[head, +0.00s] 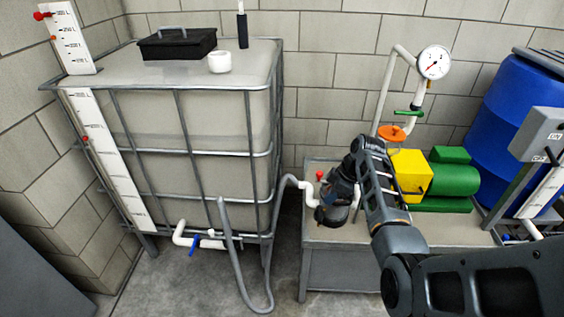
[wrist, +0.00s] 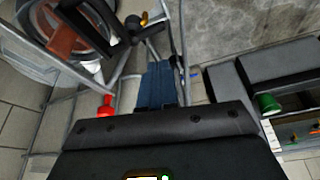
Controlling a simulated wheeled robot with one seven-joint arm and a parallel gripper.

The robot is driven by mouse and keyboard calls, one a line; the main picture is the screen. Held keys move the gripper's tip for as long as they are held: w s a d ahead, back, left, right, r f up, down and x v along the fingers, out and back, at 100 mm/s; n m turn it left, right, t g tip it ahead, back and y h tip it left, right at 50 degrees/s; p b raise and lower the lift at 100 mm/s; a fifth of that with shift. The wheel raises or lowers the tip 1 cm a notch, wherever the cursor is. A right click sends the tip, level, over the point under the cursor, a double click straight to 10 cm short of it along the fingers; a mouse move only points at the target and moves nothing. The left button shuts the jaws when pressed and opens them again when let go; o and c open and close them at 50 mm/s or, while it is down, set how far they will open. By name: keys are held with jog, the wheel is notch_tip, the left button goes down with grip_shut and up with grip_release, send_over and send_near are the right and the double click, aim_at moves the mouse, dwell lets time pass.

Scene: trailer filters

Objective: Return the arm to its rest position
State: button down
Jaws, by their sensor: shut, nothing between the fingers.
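My arm (head: 384,205) reaches in from the lower right of the head view and bends over the low bench. Its dark end hangs down near the left end of the bench, and the fingertips cannot be made out there. In the wrist view my gripper (wrist: 160,72) shows its two bluish fingers side by side, shut and with nothing held between them. A red-handled part (wrist: 106,104) shows left of the fingers, apart from them in the picture.
A caged white tank (head: 190,120) stands left, with a black tray (head: 177,44) and white cup (head: 220,62) on top. A grey hose (head: 230,245) hangs between tank and bench (head: 345,275). A yellow-green pump (head: 412,173), gauge (head: 433,62) and blue drum (head: 510,110) are right.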

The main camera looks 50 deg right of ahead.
jog(key=s+a+f+m+t+h, duration=0.1)
jog(key=s+a+f+h, duration=0.1)
jog(key=s+a+f, duration=0.4)
jog(key=s+a+f+m+t+h, duration=0.1)
jog(key=s+a+f, duration=0.2)
jog(key=a, duration=0.6)
jog(key=s+a+r+m+t+h, duration=0.1)
jog(key=s+a+r+t, duration=0.15)
jog(key=s+a, duration=0.25)
jog(key=s+a+r+t, duration=0.1)
jog(key=s+a+r, duration=0.2)
jog(key=s+a, duration=0.2)
jog(key=s+a+r+m+t+y, duration=0.1)
jog(key=s+a+r+t, duration=0.2)
jog(key=r, duration=0.9)
jog(key=s+a+r+m+t+y+b, duration=0.1)
jog(key=s+a+r+t, duration=0.2)
jog(key=s+a+r, duration=0.5)
notch_tip(320, 180, up, 4)
jog(key=shift+s+r, duration=0.15)
jog(key=shift+s, duration=0.1)
jog(key=shift+d, duration=0.1)
